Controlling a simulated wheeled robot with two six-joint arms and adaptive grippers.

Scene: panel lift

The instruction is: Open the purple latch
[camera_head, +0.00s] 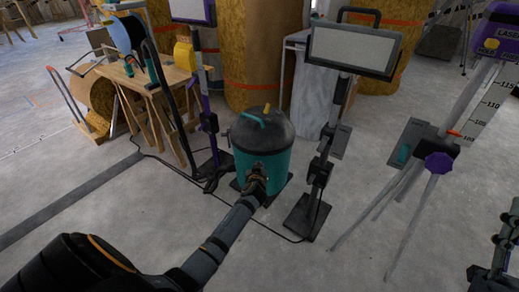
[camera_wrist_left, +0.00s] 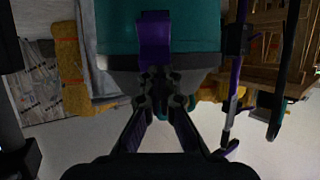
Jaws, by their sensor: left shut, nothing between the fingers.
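The purple latch (camera_wrist_left: 154,42) is on the side of a teal canister (camera_wrist_left: 110,25) with a dark lid, in the left wrist view. That canister, a shop vacuum by its look, stands on the floor mid-picture in the head view (camera_head: 262,160). There the latch is hidden behind my gripper. My left gripper (camera_head: 257,180) is at the canister's near side; in the left wrist view its fingertips (camera_wrist_left: 161,88) are together and empty, right at the latch's end by the lid edge. I cannot tell if they touch it. Part of my right arm shows at the lower right edge.
A work lamp on a stand (camera_head: 350,50) is right of the canister, with a cable on the floor. A tripod (camera_head: 400,180) with a purple knob stands further right. A wooden workbench (camera_head: 160,78) is at the left. The floor at front left is clear.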

